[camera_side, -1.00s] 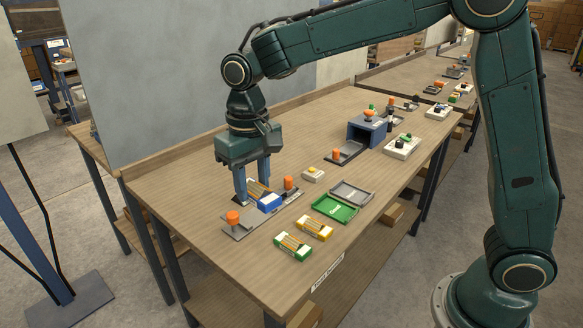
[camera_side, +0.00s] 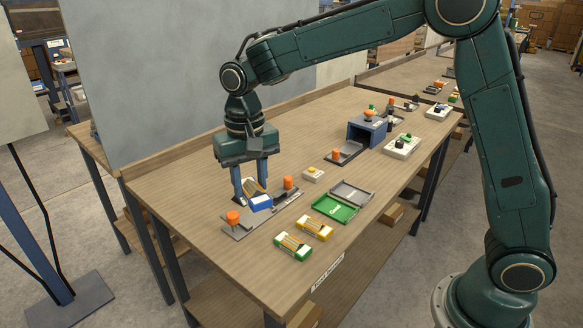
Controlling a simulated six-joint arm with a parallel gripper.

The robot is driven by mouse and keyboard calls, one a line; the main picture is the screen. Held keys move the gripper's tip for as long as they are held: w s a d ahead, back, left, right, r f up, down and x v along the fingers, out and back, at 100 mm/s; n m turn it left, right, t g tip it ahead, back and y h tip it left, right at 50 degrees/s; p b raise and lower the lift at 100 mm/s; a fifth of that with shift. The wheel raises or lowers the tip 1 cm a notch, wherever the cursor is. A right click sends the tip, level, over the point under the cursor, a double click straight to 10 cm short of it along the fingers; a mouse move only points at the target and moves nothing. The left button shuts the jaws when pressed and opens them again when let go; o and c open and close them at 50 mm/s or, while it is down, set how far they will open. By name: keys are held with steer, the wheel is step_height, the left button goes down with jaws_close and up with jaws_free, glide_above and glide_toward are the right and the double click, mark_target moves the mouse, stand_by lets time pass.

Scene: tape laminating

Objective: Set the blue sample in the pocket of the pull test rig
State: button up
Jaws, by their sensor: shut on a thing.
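The blue sample (camera_side: 260,203) has a blue-and-white end block and tan strips running back between my fingers. My gripper (camera_side: 254,191) is shut on it, pointing down. The sample is over the grey plate (camera_side: 240,232) with two orange knobs at the left of the bench. It looks slightly tilted; I cannot tell whether it touches the plate. Its far end is partly hidden by the fingers. I cannot tell for sure which fixture is the pull test rig; a blue-grey housing (camera_side: 367,131) with a dark tray and an orange knob stands farther back.
A green sample (camera_side: 293,246) and a yellow sample (camera_side: 315,228) lie at the front. A green tray (camera_side: 335,208) and a grey tray (camera_side: 351,193) lie right of the plate. A white button box (camera_side: 313,174) stands behind them. A white device (camera_side: 401,147) is farther right.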

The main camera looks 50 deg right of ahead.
mark_target(259, 214)
steer(key=w+d+f+m, duration=1)
steer(key=m, duration=0.4)
steer(key=shift+d+f, duration=0.2)
steer(key=shift+f, duration=0.1)
steer(key=shift+f, duration=0.15)
steer(key=shift+f, duration=2.55)
steer(key=shift+f, duration=0.75)
steer(key=o, duration=1.1)
steer(key=shift+c, duration=0.2)
